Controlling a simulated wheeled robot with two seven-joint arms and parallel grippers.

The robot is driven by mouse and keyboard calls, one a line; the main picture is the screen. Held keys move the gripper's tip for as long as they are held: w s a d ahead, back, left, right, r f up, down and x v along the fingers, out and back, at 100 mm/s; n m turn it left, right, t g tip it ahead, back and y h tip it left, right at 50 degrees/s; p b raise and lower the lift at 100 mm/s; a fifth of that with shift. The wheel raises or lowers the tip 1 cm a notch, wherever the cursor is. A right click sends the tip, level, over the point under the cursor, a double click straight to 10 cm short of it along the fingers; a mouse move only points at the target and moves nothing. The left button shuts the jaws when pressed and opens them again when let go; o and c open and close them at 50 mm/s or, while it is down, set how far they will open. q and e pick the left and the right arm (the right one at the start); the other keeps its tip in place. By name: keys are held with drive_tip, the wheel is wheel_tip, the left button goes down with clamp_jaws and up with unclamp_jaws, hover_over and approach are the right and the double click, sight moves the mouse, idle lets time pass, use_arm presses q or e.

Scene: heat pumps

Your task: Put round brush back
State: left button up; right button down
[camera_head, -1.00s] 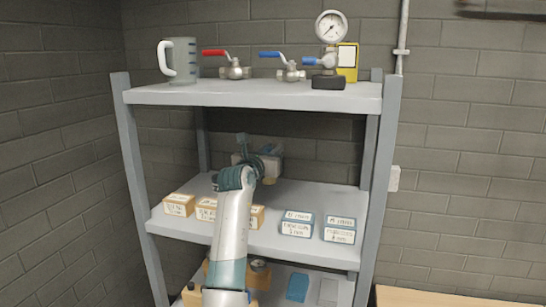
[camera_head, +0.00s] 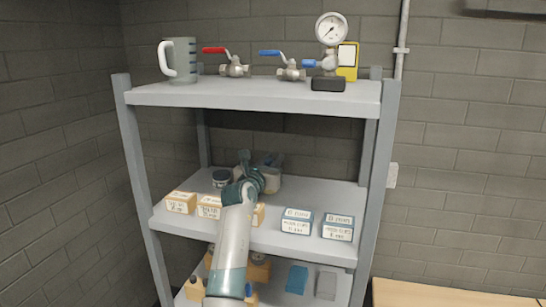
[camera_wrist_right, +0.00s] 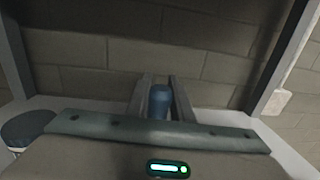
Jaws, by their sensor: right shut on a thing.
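My right gripper (camera_head: 270,164) reaches over the middle shelf (camera_head: 330,192), toward its back, and is seen from behind in the head view. In the right wrist view, its two fingers (camera_wrist_right: 159,98) are shut on a blue, round-ended thing, which I take to be the round brush (camera_wrist_right: 159,103). Only its blue end shows between the fingers. The rest of it is hidden, and I cannot tell whether it touches the shelf. My left gripper is not in view.
A dark-lidded round tin (camera_head: 221,178) stands left of the gripper. Orange boxes (camera_head: 181,202) and blue-white boxes (camera_head: 297,221) line the shelf front. The top shelf (camera_head: 250,95) above holds a jug (camera_head: 181,60), valves and a gauge (camera_head: 331,29).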

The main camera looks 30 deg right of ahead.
drive_tip(key=shift+f, duration=0.15)
drive_tip(key=c, duration=1.6)
unclamp_jaws()
drive_tip(key=shift+o, duration=0.2)
